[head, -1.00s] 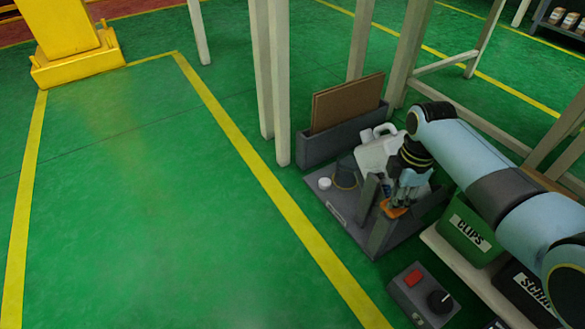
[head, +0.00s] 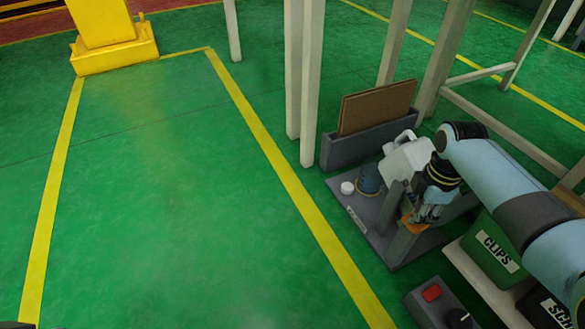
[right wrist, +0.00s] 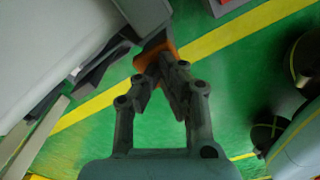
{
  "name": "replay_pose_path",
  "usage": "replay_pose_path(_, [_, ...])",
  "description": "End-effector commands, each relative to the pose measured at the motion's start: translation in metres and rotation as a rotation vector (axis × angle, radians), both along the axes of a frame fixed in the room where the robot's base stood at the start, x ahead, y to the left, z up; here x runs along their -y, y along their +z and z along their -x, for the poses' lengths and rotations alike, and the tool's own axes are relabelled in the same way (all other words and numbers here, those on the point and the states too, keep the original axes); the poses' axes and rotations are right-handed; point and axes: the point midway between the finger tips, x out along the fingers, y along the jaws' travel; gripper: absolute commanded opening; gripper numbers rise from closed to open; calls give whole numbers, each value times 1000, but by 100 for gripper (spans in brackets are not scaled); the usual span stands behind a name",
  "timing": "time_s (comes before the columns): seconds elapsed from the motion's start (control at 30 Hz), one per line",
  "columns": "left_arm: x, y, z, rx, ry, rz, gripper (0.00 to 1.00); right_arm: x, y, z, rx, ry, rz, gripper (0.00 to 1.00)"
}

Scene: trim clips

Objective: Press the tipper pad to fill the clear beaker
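The clear beaker (head: 369,181) stands on the grey tipper base (head: 362,218) and shows blue inside. A white jug (head: 408,160) in the tipper leans toward it; its spout is hard to make out. The orange tipper pad (head: 416,227) sits at the near right of the jug, and also shows in the right wrist view (right wrist: 152,57). My right gripper (head: 424,216) points down at the pad, with its fingertips at or on it. In the right wrist view the fingers (right wrist: 162,68) meet with nothing visible between them. My left gripper is not in view.
A white cap (head: 347,188) lies beside the beaker. A grey holder with brown boards (head: 375,107) stands behind the base. A green CLIPS bin (head: 497,250) and a control box with a red button (head: 432,293) are at the near right.

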Motion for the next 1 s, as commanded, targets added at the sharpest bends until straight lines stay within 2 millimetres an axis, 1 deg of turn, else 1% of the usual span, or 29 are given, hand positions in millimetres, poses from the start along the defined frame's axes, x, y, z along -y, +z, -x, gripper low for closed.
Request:
replay_pose_path(0.03, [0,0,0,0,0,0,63,0,-2,3,-6,0,-1,0])
replay_pose_path(0.27, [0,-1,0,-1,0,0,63,0,-3,3,-6,0,-1,0])
replay_pose_path(0.5, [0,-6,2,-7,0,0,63,0,-11,3,-7,0,-1,0])
replay_pose_path(1.0, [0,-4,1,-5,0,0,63,0,-9,3,-6,0,-1,0])
